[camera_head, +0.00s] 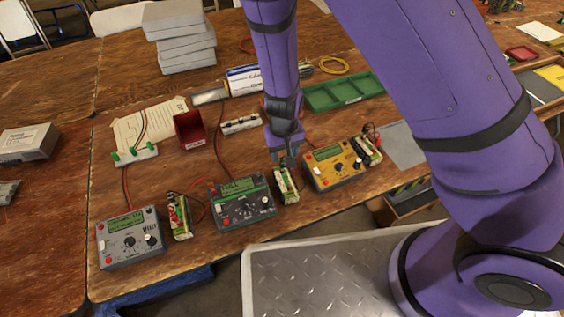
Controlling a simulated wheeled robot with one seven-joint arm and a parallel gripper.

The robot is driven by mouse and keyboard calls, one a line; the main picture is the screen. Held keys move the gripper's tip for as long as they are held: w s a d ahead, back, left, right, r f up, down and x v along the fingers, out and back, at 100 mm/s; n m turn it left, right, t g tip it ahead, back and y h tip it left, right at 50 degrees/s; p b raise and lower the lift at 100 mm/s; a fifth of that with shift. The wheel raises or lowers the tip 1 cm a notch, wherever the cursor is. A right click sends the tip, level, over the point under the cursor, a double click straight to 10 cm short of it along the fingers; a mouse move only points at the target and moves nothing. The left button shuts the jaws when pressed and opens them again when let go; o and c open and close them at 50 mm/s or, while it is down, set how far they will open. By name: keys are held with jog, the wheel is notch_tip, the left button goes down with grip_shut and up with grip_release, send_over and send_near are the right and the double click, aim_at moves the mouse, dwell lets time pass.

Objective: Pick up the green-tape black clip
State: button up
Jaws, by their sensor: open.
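My gripper (284,157) is open and points down over the table, just above a green, white and red battery pack (287,187) between two chargers. A small dark thing shows between the fingertips and the top of the pack. It is too small to tell whether it is the green-tape black clip, and I see no grip on it. Small green-ended pieces (117,158) sit on a white strip at the left, with thin leads by them. The grey charger (240,203) with a green band stands left of the pack. The yellow charger (333,166) stands right.
Another grey charger (130,240) and pack (180,217) stand at the left front. A red bin (190,130), white strip (241,124), green tray (343,92) and large cylinder (257,78) lie behind. Stacked grey boxes (180,37) stand farther back. Loose leads cross the table.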

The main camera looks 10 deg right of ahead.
aim_at(282, 160)
jog(key=shift+a+f, duration=0.15)
jog(key=shift+f, duration=1.25)
jog(key=shift+a+f, duration=0.1)
jog(key=shift+f, duration=1.3)
jog(key=shift+c, duration=0.5)
jog(key=c, duration=0.7)
